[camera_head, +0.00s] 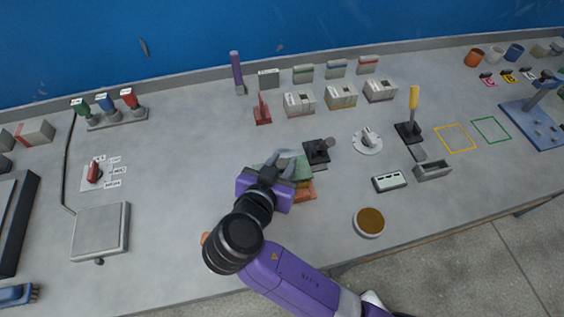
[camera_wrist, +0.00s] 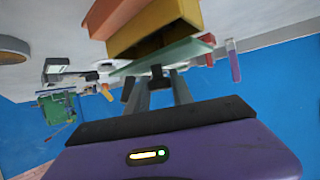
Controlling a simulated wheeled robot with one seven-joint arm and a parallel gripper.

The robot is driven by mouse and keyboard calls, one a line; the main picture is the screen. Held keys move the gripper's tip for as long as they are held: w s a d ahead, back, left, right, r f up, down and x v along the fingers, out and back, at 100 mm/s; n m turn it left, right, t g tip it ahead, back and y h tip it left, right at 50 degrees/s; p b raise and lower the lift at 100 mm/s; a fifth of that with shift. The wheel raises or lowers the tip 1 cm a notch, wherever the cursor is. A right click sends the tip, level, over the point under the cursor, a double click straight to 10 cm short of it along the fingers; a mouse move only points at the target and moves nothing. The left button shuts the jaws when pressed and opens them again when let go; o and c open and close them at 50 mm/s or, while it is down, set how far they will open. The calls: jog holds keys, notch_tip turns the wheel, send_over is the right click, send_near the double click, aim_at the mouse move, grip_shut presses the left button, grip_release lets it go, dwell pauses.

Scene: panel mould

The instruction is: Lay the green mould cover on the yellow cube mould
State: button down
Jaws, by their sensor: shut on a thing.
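My gripper (camera_head: 283,170) is over the middle of the table and mostly hides what is under it. In the wrist view my gripper (camera_wrist: 156,82) is shut on the green mould cover, with a small dark knob between the fingertips. The green mould cover (camera_wrist: 180,55) is a thin pale green plate, and it looks tilted against the mould. The yellow cube mould (camera_wrist: 160,28) is close by the cover, with its dark hollow partly showing. I cannot tell whether the two touch. In the head view green edges of the cover (camera_head: 262,157) show beside my gripper.
An orange block (camera_wrist: 108,14) is beside the yellow mould; its orange edge (camera_head: 304,194) shows in the head view. A black clamp-like fixture (camera_head: 317,151) stands close right of my gripper. A round brown-topped dish (camera_head: 369,222) is front right.

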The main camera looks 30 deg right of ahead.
jog(key=shift+f, duration=0.25)
jog(key=shift+f+b, duration=0.5)
jog(key=shift+f, duration=0.1)
jog(key=c, duration=1.1)
grip_release()
